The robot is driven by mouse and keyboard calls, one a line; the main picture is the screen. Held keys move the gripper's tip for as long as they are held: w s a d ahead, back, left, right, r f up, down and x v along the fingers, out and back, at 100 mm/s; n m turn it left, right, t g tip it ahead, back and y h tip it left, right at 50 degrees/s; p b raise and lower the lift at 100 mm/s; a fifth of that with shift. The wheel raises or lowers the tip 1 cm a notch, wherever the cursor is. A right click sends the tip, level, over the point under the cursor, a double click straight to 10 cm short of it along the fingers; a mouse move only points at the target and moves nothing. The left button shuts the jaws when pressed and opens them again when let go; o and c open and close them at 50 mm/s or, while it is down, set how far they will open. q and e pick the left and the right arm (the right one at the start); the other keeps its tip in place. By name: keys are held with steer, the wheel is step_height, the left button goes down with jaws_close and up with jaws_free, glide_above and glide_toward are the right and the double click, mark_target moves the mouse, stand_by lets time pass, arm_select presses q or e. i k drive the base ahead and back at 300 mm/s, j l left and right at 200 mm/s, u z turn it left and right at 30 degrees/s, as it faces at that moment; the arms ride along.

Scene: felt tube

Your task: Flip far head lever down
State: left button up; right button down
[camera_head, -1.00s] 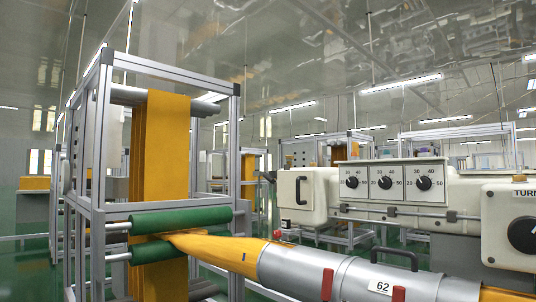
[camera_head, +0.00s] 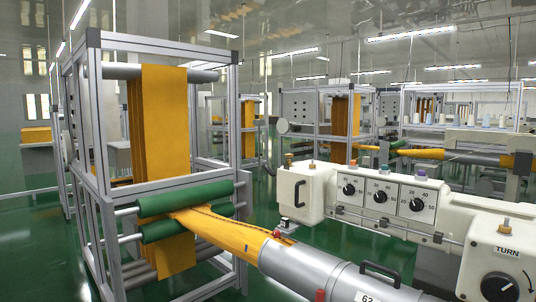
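The white machine head (camera_head: 310,192) ends at the left beside the yellow felt tube (camera_head: 230,232). It has a black handle on its face, a row of three dials (camera_head: 380,196) and a small metal foot (camera_head: 286,225) under its far end, with something red below it. Small knobs stand on top, including a brass one (camera_head: 288,159). I cannot tell which part is the far head lever or how it is set. The felt runs onto a grey metal tube (camera_head: 310,270) with a black handle and a label reading 62. Neither gripper is in view.
An aluminium frame (camera_head: 93,130) with green rollers (camera_head: 186,197) and hanging yellow felt stands at the left. A box with a large TURN dial (camera_head: 497,288) is at the lower right. Similar machines stand behind. Green floor (camera_head: 265,205) shows between the frame and the head.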

mark_target(267, 169)
steer(key=i+j+u, duration=0.15)
steer(key=i+j, duration=0.2)
steer(key=i, duration=0.15)
steer(key=i+j+u, duration=0.15)
steer(key=i, duration=0.3)
steer(key=i+j+u, duration=0.15)
steer(key=i+j, duration=0.15)
steer(key=i, duration=0.25)
steer(key=i+j+u, duration=0.15)
steer(key=i, duration=0.35)
